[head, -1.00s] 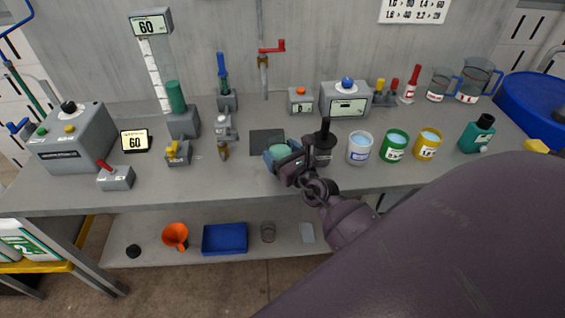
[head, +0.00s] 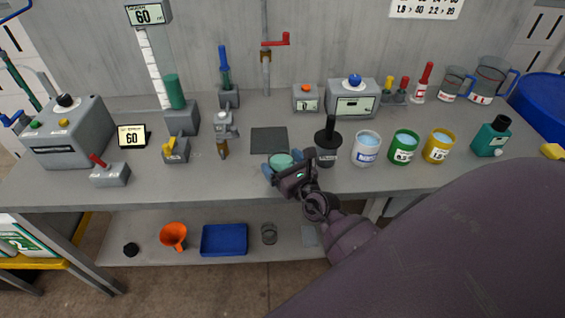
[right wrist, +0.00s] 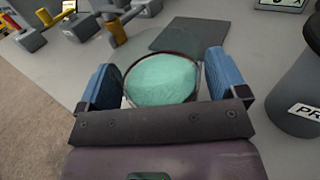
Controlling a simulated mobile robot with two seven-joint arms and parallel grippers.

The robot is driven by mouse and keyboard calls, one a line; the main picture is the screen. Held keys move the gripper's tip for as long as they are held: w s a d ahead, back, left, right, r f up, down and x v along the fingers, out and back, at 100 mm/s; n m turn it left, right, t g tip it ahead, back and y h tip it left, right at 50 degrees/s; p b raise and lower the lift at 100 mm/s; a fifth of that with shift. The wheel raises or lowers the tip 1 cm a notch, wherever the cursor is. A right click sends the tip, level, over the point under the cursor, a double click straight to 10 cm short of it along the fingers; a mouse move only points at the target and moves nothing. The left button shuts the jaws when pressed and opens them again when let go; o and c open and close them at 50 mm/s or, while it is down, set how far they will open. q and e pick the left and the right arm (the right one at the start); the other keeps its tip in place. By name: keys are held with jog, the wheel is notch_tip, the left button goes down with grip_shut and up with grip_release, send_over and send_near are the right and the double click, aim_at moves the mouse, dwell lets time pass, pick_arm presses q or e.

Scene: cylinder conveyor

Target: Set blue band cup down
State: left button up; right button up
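A cup with teal contents (head: 281,160) is between the blue fingers of my right gripper (head: 283,163), near the bench's front edge. In the right wrist view the round teal top of the cup (right wrist: 162,78) sits between the two fingers of the right gripper (right wrist: 163,82), which close on its sides. The cup's outer wall and any blue band are hidden, and I cannot tell whether its base touches the bench. A white cup with a blue label (head: 365,150) stands to the right. My left gripper is not in view.
A dark square mat (head: 269,140) lies empty just behind the cup. A dark container with a black handle (head: 326,152) stands close on the right. Green (head: 404,148) and yellow (head: 438,147) cups stand further right.

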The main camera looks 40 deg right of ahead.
jog(key=shift+o, duration=0.6)
jog(key=shift+r, duration=0.15)
jog(key=shift+s, duration=0.2)
jog(key=s+b, duration=0.1)
jog(key=s, duration=1)
jog(key=s+a+f+m+g, duration=0.1)
jog(key=f+m, duration=0.3)
jog(key=m, duration=0.7)
jog(key=s+a+f+m+g, duration=0.2)
jog(key=s+f+m+g, duration=0.1)
jog(key=m, duration=0.9)
jog(key=s+a+f+m+g, duration=0.2)
jog(key=s+f+m, duration=0.2)
jog(key=m, duration=0.7)
jog(key=shift+s+f+m, duration=0.25)
jog(key=shift+f+m, duration=0.15)
jog(key=shift+f, duration=0.4)
